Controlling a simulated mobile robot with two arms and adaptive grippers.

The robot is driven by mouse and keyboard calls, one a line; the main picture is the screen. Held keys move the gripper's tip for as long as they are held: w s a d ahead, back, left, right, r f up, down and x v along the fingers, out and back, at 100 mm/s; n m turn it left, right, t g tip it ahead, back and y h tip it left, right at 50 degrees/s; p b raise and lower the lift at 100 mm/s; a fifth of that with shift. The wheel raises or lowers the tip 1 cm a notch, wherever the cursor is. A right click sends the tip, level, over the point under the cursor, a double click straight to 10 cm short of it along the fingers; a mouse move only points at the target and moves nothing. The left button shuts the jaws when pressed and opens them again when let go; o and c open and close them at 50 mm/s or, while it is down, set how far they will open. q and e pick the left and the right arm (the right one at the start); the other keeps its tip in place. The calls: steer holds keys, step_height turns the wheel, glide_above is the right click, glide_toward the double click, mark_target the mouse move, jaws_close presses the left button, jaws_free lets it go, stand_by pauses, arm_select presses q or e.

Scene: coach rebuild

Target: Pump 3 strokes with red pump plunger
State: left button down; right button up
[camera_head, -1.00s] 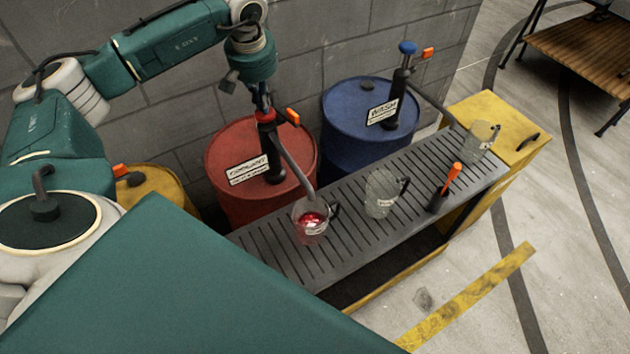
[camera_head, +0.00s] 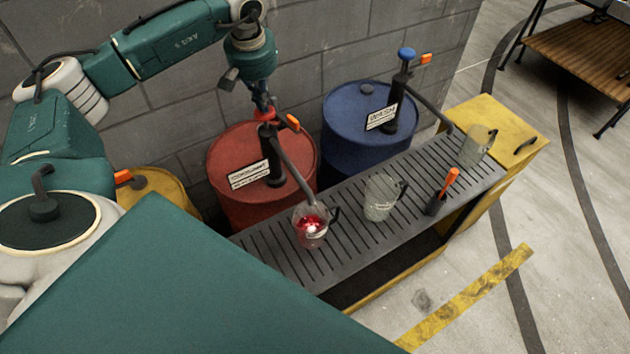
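The red pump plunger (camera_head: 264,115) tops the black pump on the red drum (camera_head: 224,150), which has a white label. My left gripper (camera_head: 263,103) points down directly over the plunger's red knob and seems to meet it. Its fingers are too small and dark to tell whether they are open or shut. The pump's grey spout (camera_head: 292,168) slopes down to a clear jug (camera_head: 308,236) on the slatted grate. Red liquid shows in that jug. My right gripper is not in view.
A blue drum (camera_head: 345,125) with a blue-knobbed pump stands to the right. The grate (camera_head: 345,240) also carries a clear jug (camera_head: 380,197), an orange-handled tool (camera_head: 445,185) in a dark holder and another jug (camera_head: 478,147). A grey block wall rises behind.

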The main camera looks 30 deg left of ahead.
arm_select(q)
steer(key=shift+r+p, duration=1.45)
steer(key=shift+r, duration=0.75)
step_height(320, 180, up, 6)
steer(key=p, duration=0.4)
steer(key=shift+p, duration=0.35)
